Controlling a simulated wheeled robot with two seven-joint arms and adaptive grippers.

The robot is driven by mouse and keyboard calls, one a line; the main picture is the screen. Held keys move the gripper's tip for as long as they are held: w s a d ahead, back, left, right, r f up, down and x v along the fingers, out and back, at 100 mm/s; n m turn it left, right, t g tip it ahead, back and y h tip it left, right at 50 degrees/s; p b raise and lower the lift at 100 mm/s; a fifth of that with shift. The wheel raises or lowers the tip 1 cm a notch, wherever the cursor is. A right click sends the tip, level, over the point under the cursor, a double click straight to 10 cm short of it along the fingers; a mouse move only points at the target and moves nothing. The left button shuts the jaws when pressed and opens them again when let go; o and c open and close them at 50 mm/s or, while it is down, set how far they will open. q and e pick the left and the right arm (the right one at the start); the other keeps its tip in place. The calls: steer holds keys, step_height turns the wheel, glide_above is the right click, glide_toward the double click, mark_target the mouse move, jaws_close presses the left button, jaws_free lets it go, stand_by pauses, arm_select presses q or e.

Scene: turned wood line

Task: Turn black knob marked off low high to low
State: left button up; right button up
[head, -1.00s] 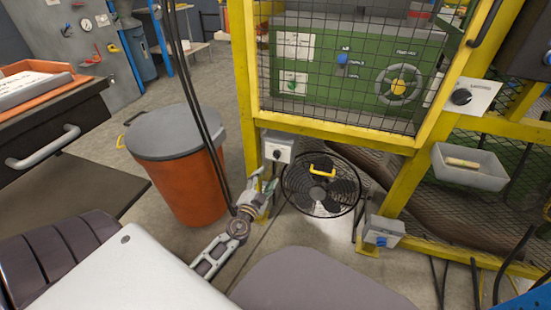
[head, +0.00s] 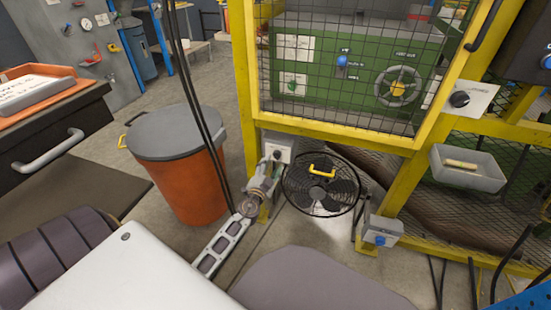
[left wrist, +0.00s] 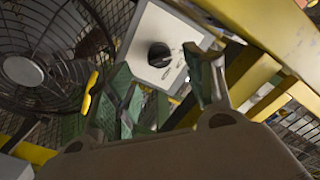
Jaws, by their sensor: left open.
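A black knob (head: 277,155) is on a pale plate on the grey box (head: 285,145), fixed to the yellow post left of the fan. In the left wrist view the knob (left wrist: 159,55) shows on its pale plate (left wrist: 150,40); its marks are too small to read. My left gripper (head: 268,168) is just in front of the box and partly covers it. In the left wrist view my left gripper (left wrist: 165,78) is open, its green-padded fingers spread below and to the right of the knob. I see no clear contact. My right gripper is not in view.
A black fan (head: 320,185) with a yellow handle stands right of the box. An orange bin (head: 190,190) with a grey lid stands to the left. Another black knob (head: 460,99) is on a white plate at right. A grey box with a blue knob (head: 380,240) sits low at right.

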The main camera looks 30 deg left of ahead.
mark_target(276, 158)
arm_select(q)
steer(key=shift+x, duration=2.95)
steer(key=c, duration=1)
